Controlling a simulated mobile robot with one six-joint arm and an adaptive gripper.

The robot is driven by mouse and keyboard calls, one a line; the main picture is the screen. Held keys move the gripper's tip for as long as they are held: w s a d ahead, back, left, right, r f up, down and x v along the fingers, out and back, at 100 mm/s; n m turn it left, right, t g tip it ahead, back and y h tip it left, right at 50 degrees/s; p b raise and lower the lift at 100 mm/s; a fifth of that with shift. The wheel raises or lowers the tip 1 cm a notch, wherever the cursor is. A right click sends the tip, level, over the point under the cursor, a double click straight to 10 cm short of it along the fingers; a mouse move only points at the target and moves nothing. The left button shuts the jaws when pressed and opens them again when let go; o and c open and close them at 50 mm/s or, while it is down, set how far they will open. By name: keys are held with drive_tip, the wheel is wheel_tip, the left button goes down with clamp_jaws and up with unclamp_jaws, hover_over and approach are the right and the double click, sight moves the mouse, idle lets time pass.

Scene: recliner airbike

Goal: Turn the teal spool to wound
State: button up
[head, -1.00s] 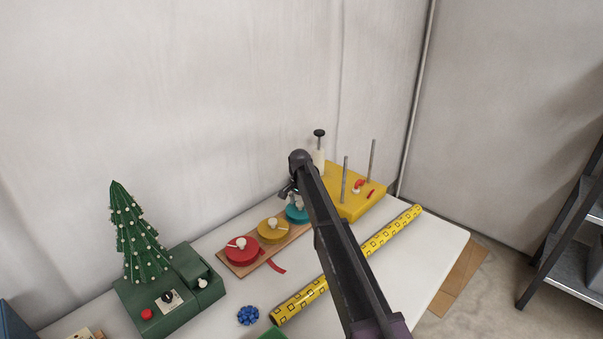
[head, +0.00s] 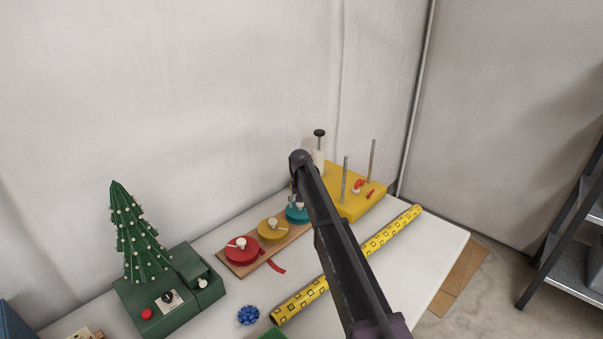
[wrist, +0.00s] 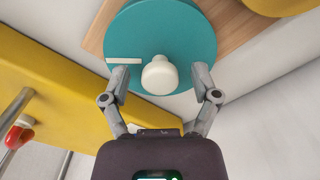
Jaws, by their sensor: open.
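The teal spool (head: 297,213) is the rightmost of three on a wooden board (head: 249,267); my arm partly hides it in the head view. In the wrist view the teal spool (wrist: 190,40) shows as a disc with a rounded white knob (wrist: 159,75) and a white line (wrist: 124,61) left of the knob. My gripper (wrist: 162,76) is open, with one fingertip on each side of the knob and a gap on both sides. I cannot tell how far the fingertips are above the disc. In the head view the gripper is mostly hidden behind my arm.
A red spool (head: 241,250) and a yellow spool (head: 272,230) share the board. A yellow block with upright rods (head: 350,205) stands close to the teal spool. A patterned yellow roll (head: 391,234) lies in front. A green base with a tree (head: 190,285) is at left.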

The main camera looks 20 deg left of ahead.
drive_tip(key=n, duration=2.1)
drive_tip(key=shift+w, duration=0.1)
drive_tip(key=n, duration=0.6)
drive_tip(key=shift+n, duration=0.4)
drive_tip(key=shift+r+p, duration=0.35)
drive_tip(key=shift+p, duration=0.05)
wheel_tip(320, 180, up, 13)
drive_tip(key=p, duration=1.3)
drive_tip(key=shift+d, duration=0.35)
idle(0.3)
